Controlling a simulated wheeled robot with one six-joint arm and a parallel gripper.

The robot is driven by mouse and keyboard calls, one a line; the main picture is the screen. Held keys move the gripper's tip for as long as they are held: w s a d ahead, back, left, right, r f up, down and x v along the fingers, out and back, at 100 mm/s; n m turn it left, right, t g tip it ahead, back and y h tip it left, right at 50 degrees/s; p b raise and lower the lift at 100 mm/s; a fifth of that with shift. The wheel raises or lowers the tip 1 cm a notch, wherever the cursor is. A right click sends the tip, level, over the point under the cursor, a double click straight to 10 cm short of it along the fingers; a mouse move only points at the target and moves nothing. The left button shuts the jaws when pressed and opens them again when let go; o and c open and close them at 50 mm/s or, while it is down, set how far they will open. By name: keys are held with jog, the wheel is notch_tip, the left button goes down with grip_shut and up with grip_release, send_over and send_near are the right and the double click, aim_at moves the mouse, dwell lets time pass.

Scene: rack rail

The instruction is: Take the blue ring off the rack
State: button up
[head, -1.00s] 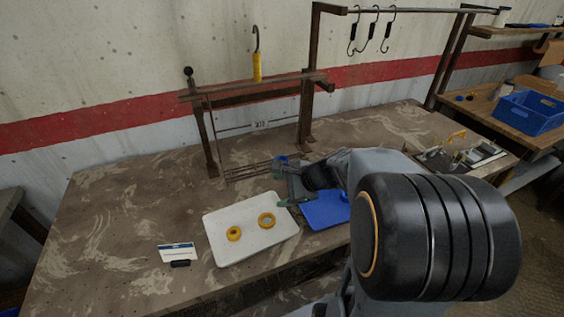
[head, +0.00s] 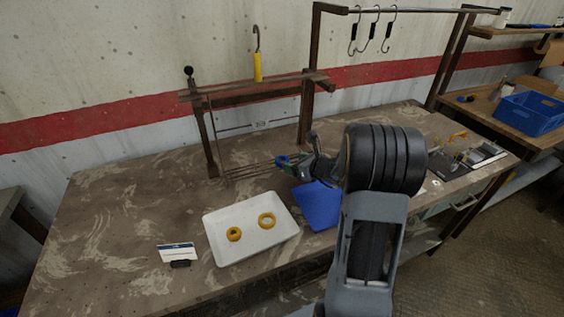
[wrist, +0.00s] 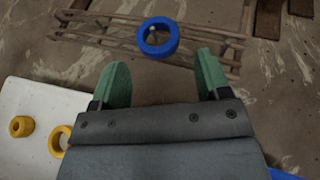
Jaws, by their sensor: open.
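The blue ring (wrist: 158,37) shows in the wrist view, just beyond and between my fingertips, with the end of a rack rod seen through its hole. In the head view the blue ring (head: 282,161) is at the right end of the rack's rods, partly hidden by my gripper. The rack (head: 250,172) has several thin brown rods; it also shows in the wrist view (wrist: 105,38). My gripper (wrist: 158,72) is open and empty, its green fingers spread wider than the ring and short of it. It also shows in the head view (head: 285,166).
A white tray (head: 222,220) with two yellow rings (head: 234,234) lies to the left, and a blue mat (head: 316,205) lies below my gripper. A white card on a dark stand (head: 178,252) is at the front left. A frame with a yellow-handled hook (head: 257,67) stands behind.

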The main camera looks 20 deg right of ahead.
aim_at(287, 161)
jog(key=p+x, duration=0.1)
jog(key=x, duration=0.3)
jog(key=shift+w+a+r, duration=0.1)
jog(key=shift+a, duration=0.15)
jog(key=shift+w+a+f, duration=0.2)
jog(key=shift+w+f, duration=0.1)
jog(key=shift+w, duration=0.15)
jog(key=shift+f, duration=0.1)
jog(key=shift+c, duration=0.5)
